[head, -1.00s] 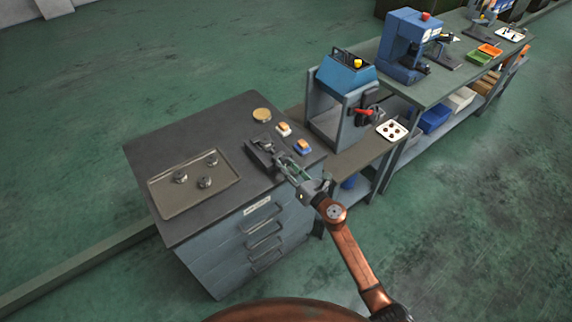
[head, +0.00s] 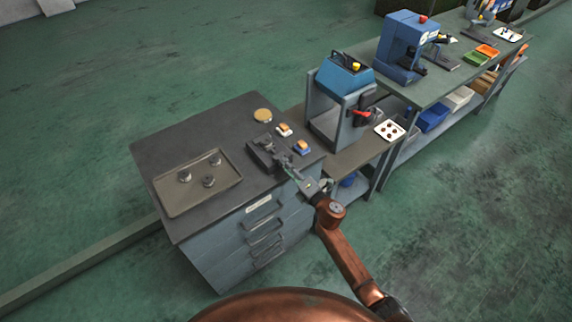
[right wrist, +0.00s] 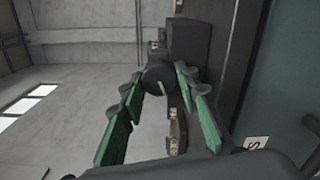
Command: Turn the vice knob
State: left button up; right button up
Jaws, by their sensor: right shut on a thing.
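The dark vice (head: 264,152) stands near the right front corner of the grey cabinet top, by the edge. In the right wrist view its round dark knob (right wrist: 159,74) faces the camera and carries a pale line mark. My right gripper (head: 293,176) reaches the vice from the front right. In the right wrist view the green-padded fingers of the right gripper (right wrist: 160,82) lie on either side of the knob, shut on it. The contact itself is small and partly hidden in the head view. My left gripper is not in view.
A tray (head: 225,195) with 3 round metal parts lies on the cabinet's left side. A blue-topped machine (head: 345,76) stands to the right. Drawer handles (head: 264,228) jut from the cabinet front.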

jog(key=shift+m+p, duration=0.45)
jog(key=shift+m, duration=0.75)
jog(key=o, duration=1.2)
jog(key=shift+c, duration=0.2)
jog(key=shift+s+d, duration=0.1)
jog(key=v, duration=1.1)
jog(key=shift+s+d, duration=0.2)
jog(key=shift+s, duration=0.15)
